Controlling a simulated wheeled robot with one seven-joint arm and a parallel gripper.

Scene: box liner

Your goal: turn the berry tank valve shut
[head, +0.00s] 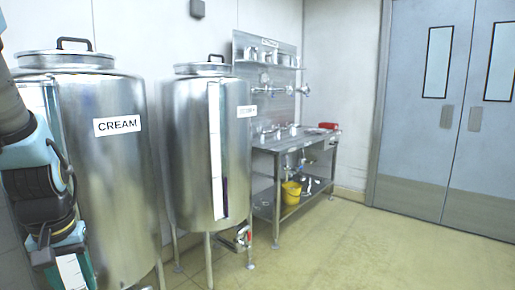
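Two upright steel tanks stand at the left. The nearer tank (115,190) carries a label reading CREAM. The second tank (190,150), to its right and farther back, has a label (247,111) too slanted and small to read surely. My arm hangs at the left edge in front of the cream tank, well apart from this valve. My gripper's fingers do not show.
A steel bench (290,143) with taps stands right of the second tank, with a yellow bucket (291,192) on its lower shelf and a red item (329,126) on top. Grey double doors (420,130) are at the right. The floor (370,245) in front is clear.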

